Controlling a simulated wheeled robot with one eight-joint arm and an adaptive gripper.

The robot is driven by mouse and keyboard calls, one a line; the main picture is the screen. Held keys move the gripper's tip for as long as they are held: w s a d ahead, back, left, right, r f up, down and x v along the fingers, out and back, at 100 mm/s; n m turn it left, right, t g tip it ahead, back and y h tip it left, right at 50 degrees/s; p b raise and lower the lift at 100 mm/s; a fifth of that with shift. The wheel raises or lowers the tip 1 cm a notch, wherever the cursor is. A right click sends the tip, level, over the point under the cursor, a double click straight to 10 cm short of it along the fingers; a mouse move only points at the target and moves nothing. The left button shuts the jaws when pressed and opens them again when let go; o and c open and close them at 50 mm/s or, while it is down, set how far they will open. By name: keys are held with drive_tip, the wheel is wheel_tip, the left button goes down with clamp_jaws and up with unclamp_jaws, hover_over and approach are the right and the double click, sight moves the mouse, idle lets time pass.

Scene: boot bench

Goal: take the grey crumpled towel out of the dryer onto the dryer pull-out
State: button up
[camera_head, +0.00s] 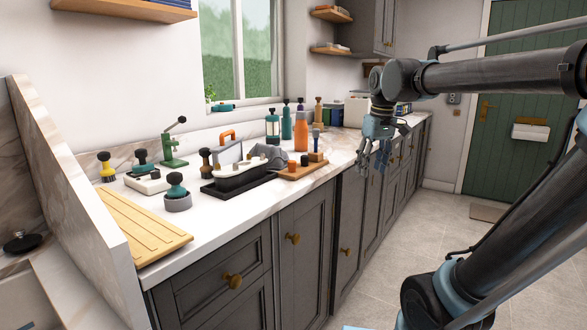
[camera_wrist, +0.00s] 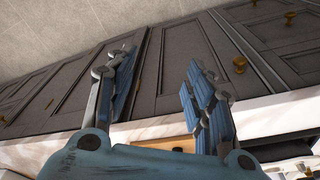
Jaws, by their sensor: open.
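My gripper (camera_head: 374,162) is open and empty, in the air near the front edge of the worktop, right of the bottles. In the wrist view my gripper (camera_wrist: 160,68) has its two blue-padded fingers spread apart, with grey cabinet doors behind them. A grey crumpled cloth-like thing (camera_head: 268,154) lies on the worktop behind a black tray, partly hidden; I cannot tell whether it is the task's towel. I see no dryer and no dryer pull-out in either view.
The marble worktop (camera_head: 226,222) holds a black tray (camera_head: 240,183), a wooden tray (camera_head: 304,172), an orange bottle (camera_head: 301,133), a green press (camera_head: 173,150) and a slatted wooden board (camera_head: 140,227). Grey cabinets (camera_head: 307,250) stand below.

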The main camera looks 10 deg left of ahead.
drive_tip(key=w+a+r+n, duration=0.2)
drive_tip(key=w+a+r, duration=0.1)
drive_tip(key=a+r, duration=0.25)
drive_tip(key=w+a+r+n, duration=0.2)
drive_tip(key=w+a+r, duration=0.15)
drive_tip(key=a, duration=0.35)
wheel_tip(320, 180, up, 4)
drive_tip(key=n+g, duration=0.1)
drive_tip(key=n, duration=0.1)
hover_over(292, 162)
drive_tip(key=d, duration=0.1)
drive_tip(key=f, duration=0.5)
drive_tip(key=w+a+f, duration=0.1)
drive_tip(key=f, duration=1)
drive_tip(key=shift+w+a+f, duration=0.1)
drive_tip(key=shift+w+a, duration=0.05)
drive_tip(key=shift+w, duration=0.15)
drive_tip(key=c, duration=0.9)
